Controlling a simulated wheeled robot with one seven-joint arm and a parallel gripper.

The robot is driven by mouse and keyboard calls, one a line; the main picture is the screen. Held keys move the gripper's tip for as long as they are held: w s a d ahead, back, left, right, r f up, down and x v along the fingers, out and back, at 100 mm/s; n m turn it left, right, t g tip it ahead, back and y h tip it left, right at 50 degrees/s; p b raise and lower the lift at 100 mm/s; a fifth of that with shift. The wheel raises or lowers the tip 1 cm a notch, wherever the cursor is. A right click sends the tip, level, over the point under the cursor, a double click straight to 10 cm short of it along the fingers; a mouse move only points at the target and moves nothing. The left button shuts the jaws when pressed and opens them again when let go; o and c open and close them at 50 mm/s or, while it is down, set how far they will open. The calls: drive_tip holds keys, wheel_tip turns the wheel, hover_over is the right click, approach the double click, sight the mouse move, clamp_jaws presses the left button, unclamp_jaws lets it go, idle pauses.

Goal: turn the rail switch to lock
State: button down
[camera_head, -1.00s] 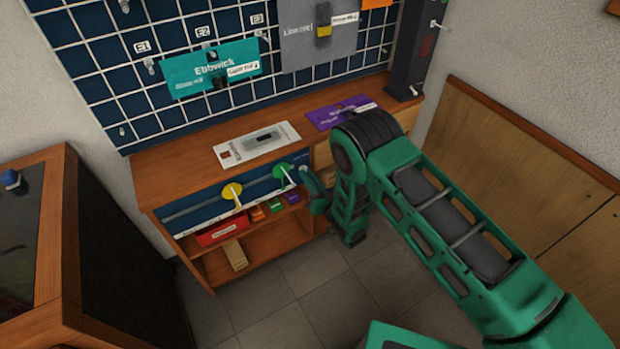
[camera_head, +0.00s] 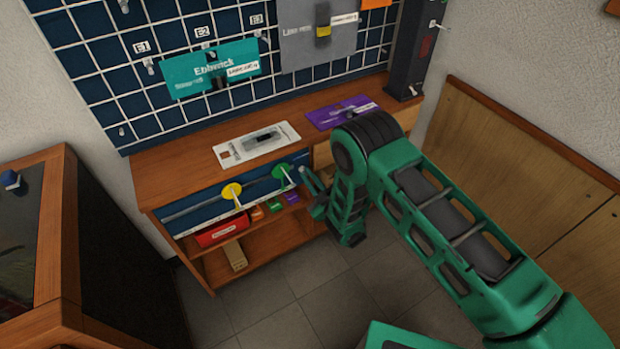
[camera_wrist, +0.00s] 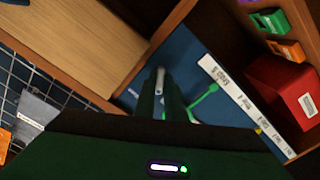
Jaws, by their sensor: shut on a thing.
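The blue rail panel (camera_head: 208,205) is on the front of the wooden bench, with a grey rail along it. My gripper (camera_head: 316,190) is at the panel's right end, right of the green disc. In the wrist view, my gripper (camera_wrist: 156,92) is shut on a pale grey lever (camera_wrist: 160,74), apparently the rail switch's. The green lever (camera_wrist: 206,101) is just right of the fingers. The lever's base and any lock mark are hidden or too small to read.
A white label strip (camera_wrist: 235,92) runs along the panel. A red box (camera_head: 220,232) and small coloured blocks lie on the shelf below. The floor in front is clear.

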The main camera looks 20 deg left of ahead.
drive_tip(key=shift+n, duration=1.2)
drive_tip(key=c, duration=1.8)
unclamp_jaws()
drive_tip(key=v, duration=1)
drive_tip(key=shift+s+d, duration=0.25)
